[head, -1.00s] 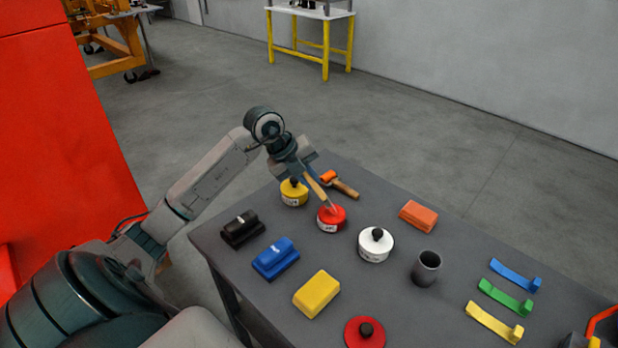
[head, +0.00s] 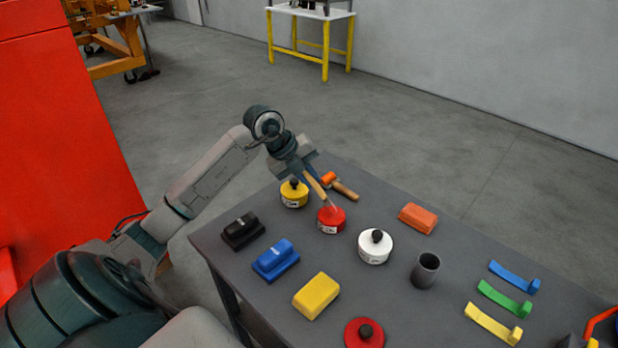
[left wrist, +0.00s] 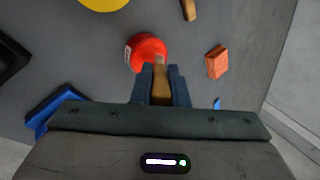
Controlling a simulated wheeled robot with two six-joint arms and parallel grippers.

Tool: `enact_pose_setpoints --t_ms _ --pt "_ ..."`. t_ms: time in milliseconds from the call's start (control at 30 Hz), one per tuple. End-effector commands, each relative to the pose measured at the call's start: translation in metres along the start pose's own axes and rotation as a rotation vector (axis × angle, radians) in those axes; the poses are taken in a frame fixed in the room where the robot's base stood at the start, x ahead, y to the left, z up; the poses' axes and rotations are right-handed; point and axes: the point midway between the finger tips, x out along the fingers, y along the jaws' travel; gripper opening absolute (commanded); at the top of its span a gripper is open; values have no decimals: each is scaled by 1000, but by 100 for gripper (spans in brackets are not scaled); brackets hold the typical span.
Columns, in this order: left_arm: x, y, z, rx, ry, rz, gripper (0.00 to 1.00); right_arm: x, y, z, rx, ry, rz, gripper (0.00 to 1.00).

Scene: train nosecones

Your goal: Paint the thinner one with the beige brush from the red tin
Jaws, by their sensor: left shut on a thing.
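My left gripper (head: 308,173) is shut on the beige brush (head: 316,187), whose handle is wood-coloured. The brush tilts down, its bristle end at the top of the red tin (head: 331,221); how deep the tip sits I cannot tell. In the left wrist view the gripper (left wrist: 160,72) holds the brush (left wrist: 161,88) over the red tin (left wrist: 145,50). A loose red lid (head: 365,334) with a black knob lies at the table's near edge. No thinner nosecone can be made out in these views. My right gripper is not in view.
A red cabinet (head: 60,150) stands at left.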

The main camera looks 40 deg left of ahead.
Motion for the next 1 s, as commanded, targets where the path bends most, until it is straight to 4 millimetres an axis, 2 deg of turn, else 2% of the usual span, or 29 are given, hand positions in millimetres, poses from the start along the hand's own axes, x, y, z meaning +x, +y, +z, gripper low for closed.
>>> enact_pose_setpoints --t_ms 33,633,1000 --pt "-7 -4 0 1 -1 -1 0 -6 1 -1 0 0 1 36" --pt "-48 -29 0 1 -1 -2 0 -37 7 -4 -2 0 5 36" --pt "-50 -30 0 1 -1 -1 0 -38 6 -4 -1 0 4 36"
